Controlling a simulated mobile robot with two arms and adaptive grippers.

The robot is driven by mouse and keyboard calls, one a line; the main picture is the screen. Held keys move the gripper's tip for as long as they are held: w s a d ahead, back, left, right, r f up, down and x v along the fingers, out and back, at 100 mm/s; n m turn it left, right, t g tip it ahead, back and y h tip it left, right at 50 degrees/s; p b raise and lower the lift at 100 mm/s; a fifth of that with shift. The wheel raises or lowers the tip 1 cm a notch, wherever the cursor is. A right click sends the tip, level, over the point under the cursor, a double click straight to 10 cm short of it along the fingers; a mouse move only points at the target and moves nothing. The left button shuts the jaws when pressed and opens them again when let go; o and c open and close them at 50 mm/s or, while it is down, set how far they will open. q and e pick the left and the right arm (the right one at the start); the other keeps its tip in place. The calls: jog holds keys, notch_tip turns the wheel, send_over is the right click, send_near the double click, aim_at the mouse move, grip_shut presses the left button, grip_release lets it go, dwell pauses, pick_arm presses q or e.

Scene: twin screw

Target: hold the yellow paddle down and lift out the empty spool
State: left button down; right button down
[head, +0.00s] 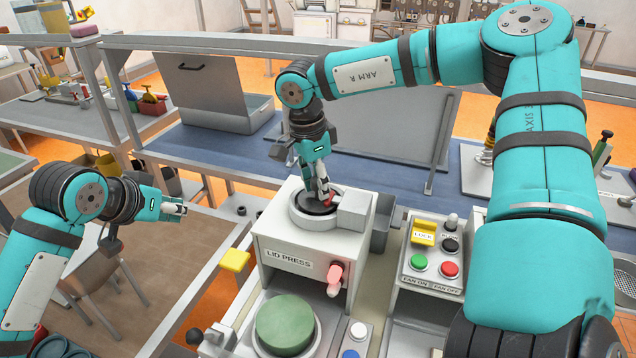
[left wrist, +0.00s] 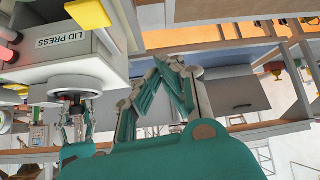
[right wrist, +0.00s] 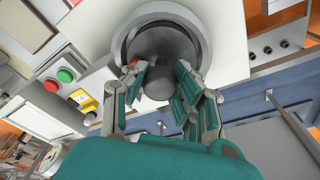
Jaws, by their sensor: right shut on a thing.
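The yellow paddle (head: 235,260) sticks out from the left side of the white lid press (head: 288,262). It also shows at the top of the left wrist view (left wrist: 88,14), with nothing touching it. A dark round piece with an upright knob, which I take as the spool (right wrist: 158,82), sits inside the grey ring on top of the press. My right gripper (head: 325,195) points down into the ring and is shut on the knob. My left gripper (head: 180,208) is empty, left of the press and apart from the paddle; its fingertips look together.
A green round lid (head: 285,325) sits in front of the press, below a pink-red knob (head: 335,277). A control box with a yellow lock block (head: 424,232) and green and red buttons stands to the right.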

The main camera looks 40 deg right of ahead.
pick_arm(q)
jog(key=m+g+y, duration=0.1)
jog(key=m, duration=0.1)
send_over(234, 258)
jog(key=shift+a+f, duration=0.25)
jog(key=shift+f, duration=0.7)
jog(key=shift+s+f, duration=0.1)
jog(key=shift+f, duration=2.95)
jog(key=shift+f+g, duration=0.2)
jog(key=shift+g, duration=0.1)
jog(key=shift+f, duration=1.2)
pick_arm(e)
jog(key=shift+r, duration=3.55)
